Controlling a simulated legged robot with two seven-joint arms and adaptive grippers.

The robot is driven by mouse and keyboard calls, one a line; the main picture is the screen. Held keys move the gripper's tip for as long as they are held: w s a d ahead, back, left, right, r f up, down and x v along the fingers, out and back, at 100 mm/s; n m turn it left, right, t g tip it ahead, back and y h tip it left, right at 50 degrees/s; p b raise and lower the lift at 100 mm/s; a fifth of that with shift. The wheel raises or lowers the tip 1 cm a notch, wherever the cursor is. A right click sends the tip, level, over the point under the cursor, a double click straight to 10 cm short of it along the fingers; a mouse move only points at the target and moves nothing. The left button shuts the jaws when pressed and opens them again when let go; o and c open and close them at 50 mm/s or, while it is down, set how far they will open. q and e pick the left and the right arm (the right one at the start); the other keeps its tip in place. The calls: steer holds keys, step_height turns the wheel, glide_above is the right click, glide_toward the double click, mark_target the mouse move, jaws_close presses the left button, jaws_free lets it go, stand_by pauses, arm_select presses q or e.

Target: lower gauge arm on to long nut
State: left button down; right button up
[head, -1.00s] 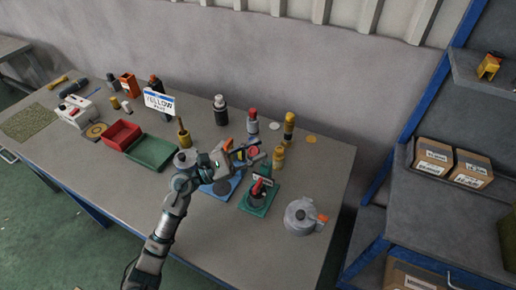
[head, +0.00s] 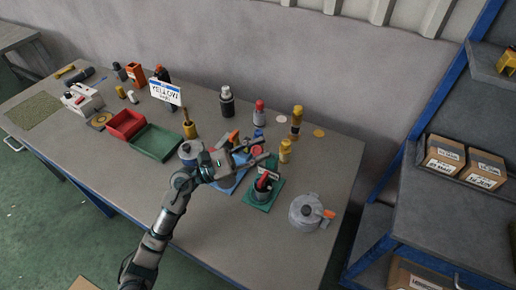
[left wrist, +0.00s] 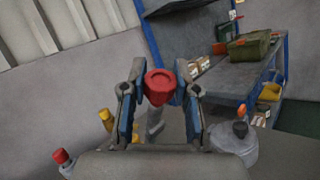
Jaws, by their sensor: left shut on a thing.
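My left gripper (head: 266,149) reaches over the blue plate (head: 231,184) and the green base. It is shut on a red knob (head: 257,150), which also shows between the blue-backed fingers in the left wrist view (left wrist: 160,86). A grey stem shows below the knob in the left wrist view. The knob may belong to the gauge arm; the gripper hides the link to it. A green base (head: 256,203) in front and to the right bears a dark round part (head: 262,187) with a red piece. I cannot make out the long nut. My right gripper is not in view.
Several bottles stand behind the gripper, one red-capped (head: 259,113) and one yellow (head: 285,151). A grey pot (head: 305,211) stands to the right. The front right tabletop is clear.

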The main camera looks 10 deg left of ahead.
arm_select(q)
steer(key=c, duration=0.9)
jaws_free()
steer(key=shift+o, duration=0.2)
steer(key=shift+a+f, duration=0.1)
